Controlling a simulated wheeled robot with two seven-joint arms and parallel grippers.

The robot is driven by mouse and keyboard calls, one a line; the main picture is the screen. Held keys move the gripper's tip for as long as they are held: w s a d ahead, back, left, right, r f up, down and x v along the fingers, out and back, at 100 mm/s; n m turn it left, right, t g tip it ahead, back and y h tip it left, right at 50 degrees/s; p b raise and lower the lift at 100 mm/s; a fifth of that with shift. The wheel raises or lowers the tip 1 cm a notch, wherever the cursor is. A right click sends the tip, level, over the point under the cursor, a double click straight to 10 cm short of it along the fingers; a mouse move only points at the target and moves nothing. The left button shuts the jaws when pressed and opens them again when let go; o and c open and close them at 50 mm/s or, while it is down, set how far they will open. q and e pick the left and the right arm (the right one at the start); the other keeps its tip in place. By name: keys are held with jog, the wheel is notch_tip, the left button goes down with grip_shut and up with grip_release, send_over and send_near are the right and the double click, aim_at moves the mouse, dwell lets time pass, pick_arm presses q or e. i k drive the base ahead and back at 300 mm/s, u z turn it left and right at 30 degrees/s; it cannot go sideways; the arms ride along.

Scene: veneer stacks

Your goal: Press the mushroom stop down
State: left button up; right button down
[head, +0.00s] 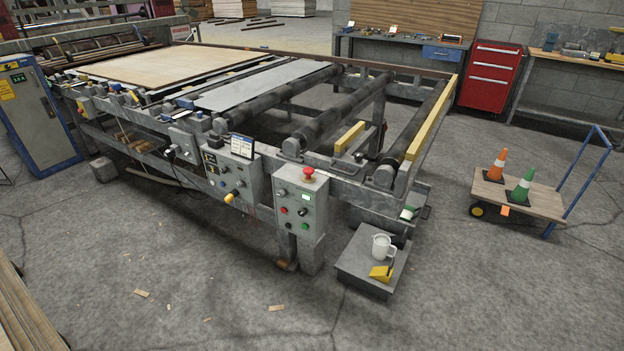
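The red mushroom stop (309,172) sits on top of a grey control box (313,208) at the near corner of the roller conveyor. It has a yellow collar under its red cap. The box's front carries several small buttons and a small lit window. How far the cap stands up is too small to tell. Neither of my grippers shows in the head view.
The roller conveyor (318,124) with a veneer sheet (178,66) stretches behind the box. A second control box (233,176) stands left of it. A low grey platform (356,265) with a white mug (382,246) stands at right. Open floor lies in front.

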aim_at(308, 170)
jog(key=u, duration=0.45)
jog(key=i, duration=1.65)
jog(key=z, duration=0.5)
